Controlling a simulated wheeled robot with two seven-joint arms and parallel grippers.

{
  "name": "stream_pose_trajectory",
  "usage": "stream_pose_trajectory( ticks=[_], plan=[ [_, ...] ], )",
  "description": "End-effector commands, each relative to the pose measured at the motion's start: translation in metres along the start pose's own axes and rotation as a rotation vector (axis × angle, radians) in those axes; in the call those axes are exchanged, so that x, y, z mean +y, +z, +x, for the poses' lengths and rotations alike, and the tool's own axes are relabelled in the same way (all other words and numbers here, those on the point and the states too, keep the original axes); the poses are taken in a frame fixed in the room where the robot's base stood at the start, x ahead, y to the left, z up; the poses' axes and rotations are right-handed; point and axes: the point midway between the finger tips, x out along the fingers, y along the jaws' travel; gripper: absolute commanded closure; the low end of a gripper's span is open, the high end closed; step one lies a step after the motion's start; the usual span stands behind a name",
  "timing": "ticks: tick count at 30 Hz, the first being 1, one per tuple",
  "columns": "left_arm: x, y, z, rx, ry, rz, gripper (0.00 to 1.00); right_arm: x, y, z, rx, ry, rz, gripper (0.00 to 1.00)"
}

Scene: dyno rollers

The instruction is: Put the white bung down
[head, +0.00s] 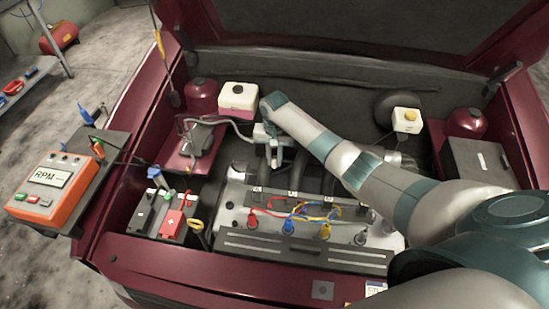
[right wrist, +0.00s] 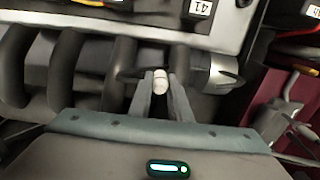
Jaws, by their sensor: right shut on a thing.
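The white bung (right wrist: 160,82) is a small pale cylinder between the fingertips of my right gripper (right wrist: 160,92) in the right wrist view. The fingers are shut on it, above dark pipes beside the engine. In the head view my right gripper (head: 274,158) hangs down behind the engine cover, in the middle of the engine bay; the bung is too small to make out there. My left gripper is in neither view.
The grey engine cover (head: 235,215) with coloured leads stands in front. A battery (head: 160,215) and an orange RPM meter (head: 48,187) lie to the left. A white tank (head: 238,97) stands behind. Thick dark pipes (right wrist: 65,70) run under the gripper.

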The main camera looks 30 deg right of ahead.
Motion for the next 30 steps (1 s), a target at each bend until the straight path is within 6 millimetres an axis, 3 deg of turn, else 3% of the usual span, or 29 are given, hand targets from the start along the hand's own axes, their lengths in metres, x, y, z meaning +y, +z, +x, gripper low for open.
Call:
stream_pose_trajectory(
  ticks=[1,2,3,4,20,30],
  plan=[
    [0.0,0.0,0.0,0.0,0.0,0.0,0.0,0.0,0.0,0.002,-0.001,0.0,0.0,1.0],
    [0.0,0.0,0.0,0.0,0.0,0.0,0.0,0.0,0.0,0.001,0.0,0.0,0.0,0.76],
    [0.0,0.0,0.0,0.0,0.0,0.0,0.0,0.0,0.0,0.001,0.0,0.0,0.0,0.66],
    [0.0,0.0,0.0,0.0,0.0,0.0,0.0,0.0,0.0,0.001,0.0,0.0,0.0,0.64],
    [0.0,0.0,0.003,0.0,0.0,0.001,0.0,-0.001,-0.001,-0.01,0.001,-0.001,-0.001,0.64],
    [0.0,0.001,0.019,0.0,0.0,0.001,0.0,-0.001,-0.001,-0.062,0.003,-0.004,-0.001,0.64]
  ],
)
